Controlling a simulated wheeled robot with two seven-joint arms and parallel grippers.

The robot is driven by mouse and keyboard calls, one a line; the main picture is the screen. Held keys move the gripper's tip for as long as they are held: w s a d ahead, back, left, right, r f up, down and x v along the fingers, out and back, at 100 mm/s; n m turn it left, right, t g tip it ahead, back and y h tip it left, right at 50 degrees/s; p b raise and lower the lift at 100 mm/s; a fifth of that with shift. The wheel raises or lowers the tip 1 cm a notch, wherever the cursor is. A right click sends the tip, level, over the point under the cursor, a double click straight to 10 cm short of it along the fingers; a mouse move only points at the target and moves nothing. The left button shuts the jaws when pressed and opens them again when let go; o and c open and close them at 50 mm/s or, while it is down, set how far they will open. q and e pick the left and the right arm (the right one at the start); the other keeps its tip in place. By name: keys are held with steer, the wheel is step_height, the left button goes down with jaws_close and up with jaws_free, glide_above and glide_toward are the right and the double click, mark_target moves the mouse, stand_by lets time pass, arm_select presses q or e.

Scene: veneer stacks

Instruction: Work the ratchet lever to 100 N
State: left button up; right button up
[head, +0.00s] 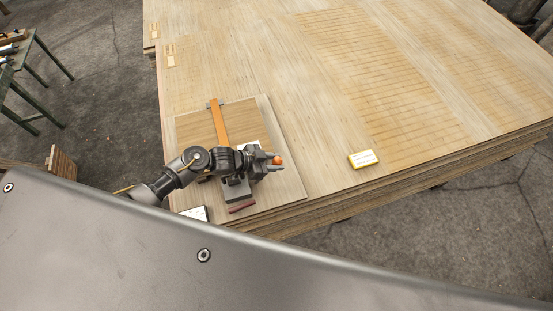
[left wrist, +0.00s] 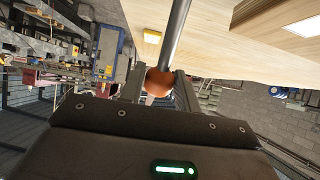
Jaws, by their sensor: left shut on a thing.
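The ratchet device (head: 240,196), a grey body with a dark red end, sits on the board stack near the table's front left corner. An orange strap (head: 219,122) runs back from it over the boards. Its lever ends in an orange ball knob (head: 277,160); the left wrist view shows the knob (left wrist: 158,82) on a steel rod (left wrist: 176,34). My left gripper (head: 272,165) is shut on the knob, with a finger on each side. My arm and gripper hide much of the ratchet and lever. My right gripper is not in view.
A yellow-edged white card or display (head: 363,158) lies on the large veneer stack (head: 400,70) to the right; its text is too small to read. A small white item (head: 195,213) lies at the front left. Green-legged benches (head: 38,75) stand at the far left.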

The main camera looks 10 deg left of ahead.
arm_select(q)
steer(key=o, duration=0.9)
steer(key=shift+o, duration=0.2)
steer(key=shift+s+a+r+p, duration=0.15)
steer(key=shift+a+r+p, duration=0.15)
steer(key=shift+p, duration=0.15)
steer(key=p+v, duration=0.4)
steer(key=v, duration=0.2)
steer(key=shift+s+f, duration=0.1)
steer(key=shift+s, duration=0.05)
